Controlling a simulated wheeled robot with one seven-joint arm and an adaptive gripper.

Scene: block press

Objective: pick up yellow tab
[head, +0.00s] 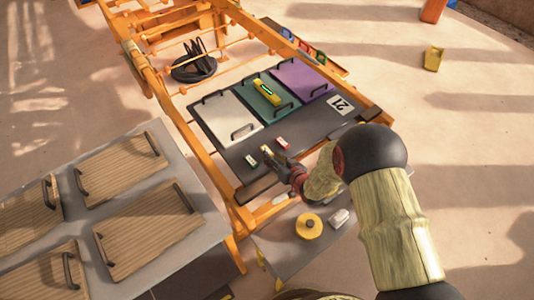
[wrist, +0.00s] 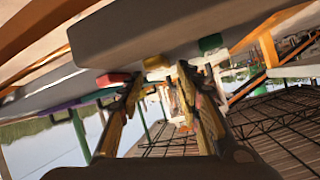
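The yellow tab (wrist: 156,62) shows in the wrist view at the edge of a grey slab, ahead of my gripper (wrist: 160,74) and between its two fingers. The fingers are apart, with a visible gap around the tab, and I see no grip on it. In the head view my gripper (head: 270,153) is low over the front of the dark panel (head: 318,122). There the yellow tab cannot be told apart from the yellowish fingers.
A red tab (head: 281,142) and a green tab (head: 250,160) sit either side of my gripper. Behind are white (head: 226,114), teal (head: 252,106) and purple (head: 298,78) plates with handles. A yellow level (head: 267,92) lies on the teal plate. Wooden-lidded boxes (head: 130,168) stand left.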

